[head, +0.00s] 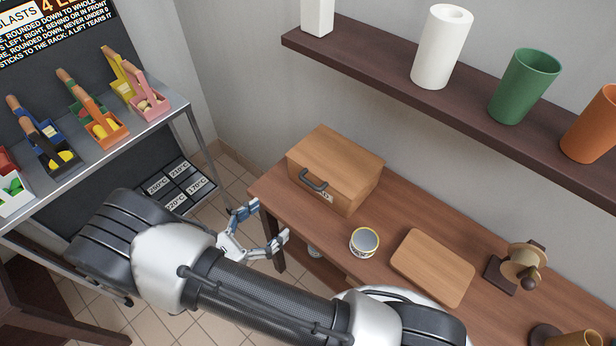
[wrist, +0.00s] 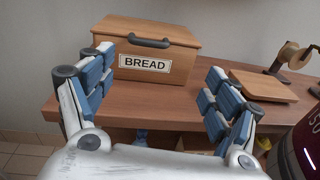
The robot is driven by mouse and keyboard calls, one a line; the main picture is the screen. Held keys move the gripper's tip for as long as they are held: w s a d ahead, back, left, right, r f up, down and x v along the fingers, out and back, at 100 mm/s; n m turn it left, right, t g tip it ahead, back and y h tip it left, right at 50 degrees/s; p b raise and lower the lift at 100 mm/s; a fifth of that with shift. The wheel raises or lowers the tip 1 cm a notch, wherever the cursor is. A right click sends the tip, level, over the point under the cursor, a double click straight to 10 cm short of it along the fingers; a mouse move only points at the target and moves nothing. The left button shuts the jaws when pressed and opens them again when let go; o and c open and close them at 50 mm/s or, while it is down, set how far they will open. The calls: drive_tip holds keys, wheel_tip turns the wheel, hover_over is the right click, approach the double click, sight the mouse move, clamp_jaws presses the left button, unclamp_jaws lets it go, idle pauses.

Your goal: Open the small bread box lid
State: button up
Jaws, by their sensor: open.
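The small wooden bread box (head: 336,168) stands at the left end of the brown table, with its lid shut. A dark curved handle (head: 313,182) sits on its front near the lid edge. In the wrist view the bread box (wrist: 187,63) shows a white BREAD label, and the handle (wrist: 150,41) is above that label. My gripper (head: 266,222) is open and empty, in front of the table's left end and short of the box. In the wrist view the fingers of my gripper (wrist: 158,95) are spread on either side of the box front.
A round tin (head: 364,243) and a wooden board (head: 432,267) lie right of the box. A dark shelf (head: 460,108) with cups and a white roll hangs above. A metal rack (head: 100,160) with small coloured trays stands at the left. Floor shows between rack and table.

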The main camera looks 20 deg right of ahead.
sight(308, 185)
drive_tip(key=shift+n+t, duration=0.8)
drive_tip(key=x, duration=0.5)
drive_tip(key=f+b+x, duration=0.1)
drive_tip(key=x, duration=0.5)
drive_tip(key=f+b+x, duration=0.1)
drive_tip(key=x, duration=0.4)
drive_tip(key=shift+w, duration=0.4)
drive_tip(key=shift+c, duration=0.2)
drive_tip(key=c, duration=1.5)
